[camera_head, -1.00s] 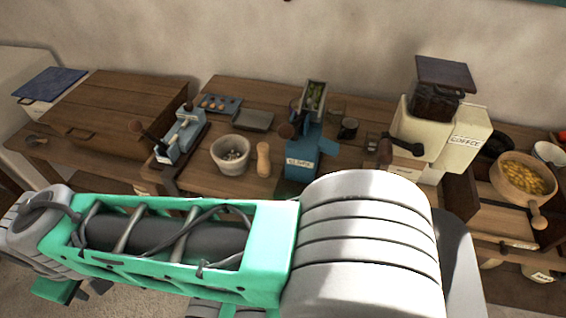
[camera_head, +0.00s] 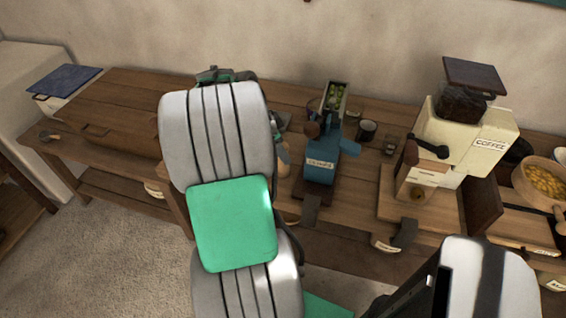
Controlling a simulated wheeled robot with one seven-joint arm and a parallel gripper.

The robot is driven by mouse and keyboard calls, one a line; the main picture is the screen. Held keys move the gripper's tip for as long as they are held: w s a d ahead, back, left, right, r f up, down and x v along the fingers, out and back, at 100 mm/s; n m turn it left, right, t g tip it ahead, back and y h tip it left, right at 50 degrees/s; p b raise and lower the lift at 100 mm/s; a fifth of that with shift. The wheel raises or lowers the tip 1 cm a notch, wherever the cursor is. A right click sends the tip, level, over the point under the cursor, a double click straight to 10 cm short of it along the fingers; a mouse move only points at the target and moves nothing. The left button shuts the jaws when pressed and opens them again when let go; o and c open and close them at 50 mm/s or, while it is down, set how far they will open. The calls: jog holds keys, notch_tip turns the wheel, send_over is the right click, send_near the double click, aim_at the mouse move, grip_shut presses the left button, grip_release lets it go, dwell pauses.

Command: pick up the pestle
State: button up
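The pestle (camera_head: 284,167) is a pale wooden piece standing on the wooden counter. Only a sliver of it shows past the right edge of my arm, left of the blue grinder. The stone mortar is hidden behind my arm. My arm stands upright across the left middle of the view and hides most of my gripper. A few dark and green parts of my arm's far end show above and beside its white link, close to the pestle. The fingertips cannot be made out, so I cannot tell whether they touch the pestle.
The blue grinder (camera_head: 321,163) stands just right of the pestle. A dark mug (camera_head: 366,130) is behind it. A cream coffee grinder (camera_head: 455,135) and a pan (camera_head: 541,181) of yellow food stand farther right.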

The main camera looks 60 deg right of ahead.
jog(key=x, duration=0.4)
jog(key=p+x, duration=0.1)
jog(key=x, duration=0.1)
jog(key=shift+w+d+f, duration=0.25)
jog(key=shift+d+f, duration=0.1)
grip_shut()
jog(key=shift+r, duration=0.1)
